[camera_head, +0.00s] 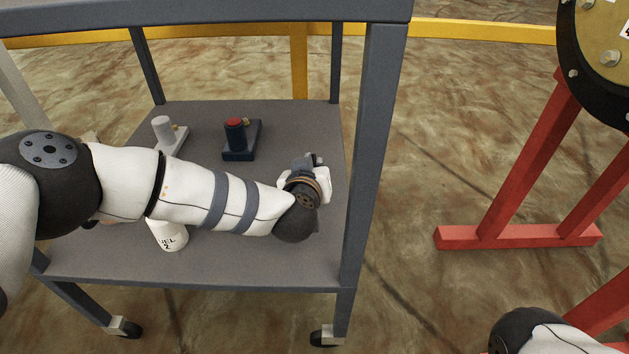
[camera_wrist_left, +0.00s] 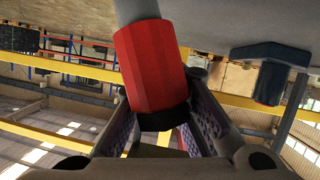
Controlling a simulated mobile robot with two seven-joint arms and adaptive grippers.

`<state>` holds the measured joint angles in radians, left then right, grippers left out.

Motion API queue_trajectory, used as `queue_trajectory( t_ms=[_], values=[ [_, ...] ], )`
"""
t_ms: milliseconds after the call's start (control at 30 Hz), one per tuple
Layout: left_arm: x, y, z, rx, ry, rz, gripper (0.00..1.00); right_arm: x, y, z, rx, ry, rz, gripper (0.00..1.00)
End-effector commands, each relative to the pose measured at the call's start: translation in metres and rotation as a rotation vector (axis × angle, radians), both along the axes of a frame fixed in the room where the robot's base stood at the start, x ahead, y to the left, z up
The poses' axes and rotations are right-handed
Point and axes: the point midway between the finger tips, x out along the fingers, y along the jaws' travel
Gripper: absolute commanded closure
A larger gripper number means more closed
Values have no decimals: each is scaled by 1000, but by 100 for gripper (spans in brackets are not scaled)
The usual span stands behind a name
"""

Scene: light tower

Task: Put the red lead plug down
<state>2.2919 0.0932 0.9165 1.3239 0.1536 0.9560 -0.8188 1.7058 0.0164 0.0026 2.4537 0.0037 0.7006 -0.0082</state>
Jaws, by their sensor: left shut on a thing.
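The red lead plug (camera_wrist_left: 152,65) is a red cylinder with a black ring at its lower end and a grey shaft at its upper end in the left wrist view. My left gripper (camera_wrist_left: 165,135) is shut on it, with fingers on both sides. In the head view my left gripper (camera_head: 306,170) is over the right part of the grey cart's lower shelf (camera_head: 300,262). I cannot make out the red plug there. Whether it touches the shelf is hard to tell. My right gripper is out of view.
A dark blue block with a red top (camera_head: 238,140) stands at the shelf's back middle; it also shows in the left wrist view (camera_wrist_left: 270,70). A white and grey piece (camera_head: 165,135) is left of it. A white labelled container (camera_head: 168,236) is under my left arm. A cart post (camera_head: 370,150) is right of the gripper.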

Motion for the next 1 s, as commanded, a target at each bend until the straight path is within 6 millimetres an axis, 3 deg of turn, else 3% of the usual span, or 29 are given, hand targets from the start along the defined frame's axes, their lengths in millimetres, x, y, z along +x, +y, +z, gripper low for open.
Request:
queue_trajectory(
  t_ms=[33,67,433,500,567,933,1000],
  values=[
    [-1,0,-20,0,10,2,100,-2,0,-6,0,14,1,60],
    [-1,0,-23,0,7,1,100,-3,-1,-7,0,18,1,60],
    [-1,0,-24,0,2,-1,100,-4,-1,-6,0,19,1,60],
    [-1,0,-23,0,2,-1,80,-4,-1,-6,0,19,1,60],
    [-1,0,-23,0,3,-1,67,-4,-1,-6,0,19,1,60],
    [-1,0,-17,0,2,-1,67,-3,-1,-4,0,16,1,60],
    [-10,1,-12,1,2,-3,67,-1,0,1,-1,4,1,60]
  ],
)
